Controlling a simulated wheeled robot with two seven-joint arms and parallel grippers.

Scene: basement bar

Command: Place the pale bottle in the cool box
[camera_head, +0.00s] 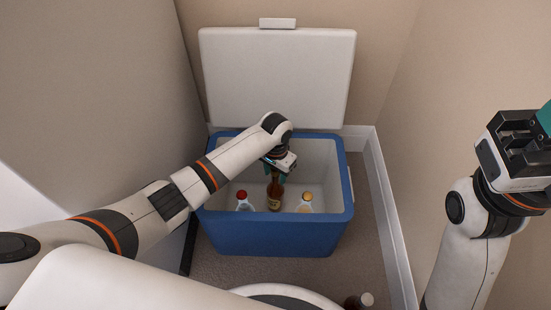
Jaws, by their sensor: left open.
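The blue cool box (270,234) stands open in the corner, its white lid (278,75) raised at the back. My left gripper (278,168) is inside it, open, at the neck of a brown bottle (275,194) with a label; I cannot tell whether it touches the neck. A pale bottle with a yellow-orange cap (306,204) stands in the box to the right. A pale bottle with a red cap (244,203) stands to the left. I cannot tell which of these two is the task's pale bottle. My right gripper (543,120) is at the right edge, partly cut off.
Another bottle (366,299) with a pale cap and dark body shows at the bottom edge, low and partly cut off. Walls close in on the left, back and right. A strip of bare carpet (366,240) lies right of the box.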

